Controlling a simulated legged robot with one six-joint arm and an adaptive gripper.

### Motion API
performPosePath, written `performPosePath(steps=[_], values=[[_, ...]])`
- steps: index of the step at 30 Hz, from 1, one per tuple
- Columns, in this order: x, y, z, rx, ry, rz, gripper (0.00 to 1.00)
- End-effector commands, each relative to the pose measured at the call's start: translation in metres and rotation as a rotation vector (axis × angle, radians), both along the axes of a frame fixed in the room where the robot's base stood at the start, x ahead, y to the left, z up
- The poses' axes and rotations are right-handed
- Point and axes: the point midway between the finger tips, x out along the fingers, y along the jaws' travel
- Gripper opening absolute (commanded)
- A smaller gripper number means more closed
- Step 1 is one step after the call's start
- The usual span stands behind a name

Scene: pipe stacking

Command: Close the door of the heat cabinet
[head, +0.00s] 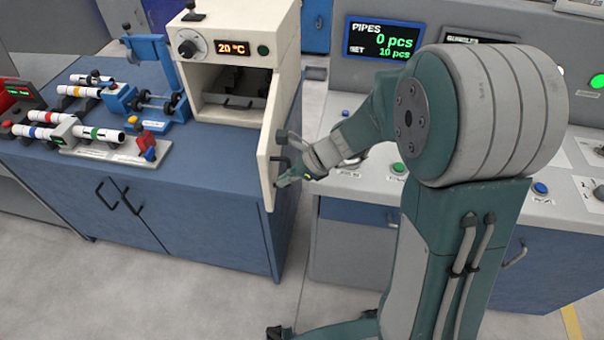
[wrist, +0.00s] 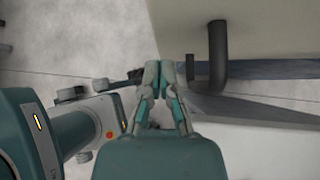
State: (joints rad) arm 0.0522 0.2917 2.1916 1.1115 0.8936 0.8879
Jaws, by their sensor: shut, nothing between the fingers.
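The heat cabinet (head: 240,38) is a cream box on the blue bench, with a display reading 20 °C. Its door (head: 269,150) stands open, swung out toward me on the cabinet's right side. A dark handle (head: 281,150) sits on the door's face; in the wrist view the handle (wrist: 218,60) is a dark bent bar on the pale door panel (wrist: 275,30). My gripper (head: 280,184) is shut and empty, beside the door's outer face close to the handle. In the wrist view the fingertips (wrist: 166,68) are together, just left of the handle. Whether they touch the door I cannot tell.
Inside the cabinet is a dark rack (head: 240,98). Striped pipes (head: 85,133) and blue fixtures (head: 150,90) stand on the bench (head: 200,190) to the left. A grey console (head: 350,200) with buttons and a pipe-count screen (head: 383,37) stands to the right, behind my arm.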

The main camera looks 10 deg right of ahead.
Motion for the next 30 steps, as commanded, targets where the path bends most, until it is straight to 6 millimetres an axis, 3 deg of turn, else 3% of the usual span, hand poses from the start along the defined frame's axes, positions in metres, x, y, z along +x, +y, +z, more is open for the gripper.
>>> performPosePath(steps=[4,20,26,30], values=[[0.002,0.011,0.000,0.000,-0.001,0.001,0.00],[0.004,0.019,0.000,0.001,-0.001,-0.018,0.00],[0.008,0.045,0.000,-0.001,-0.003,-0.093,0.00],[0.015,0.076,0.000,0.000,-0.003,-0.190,0.00]])
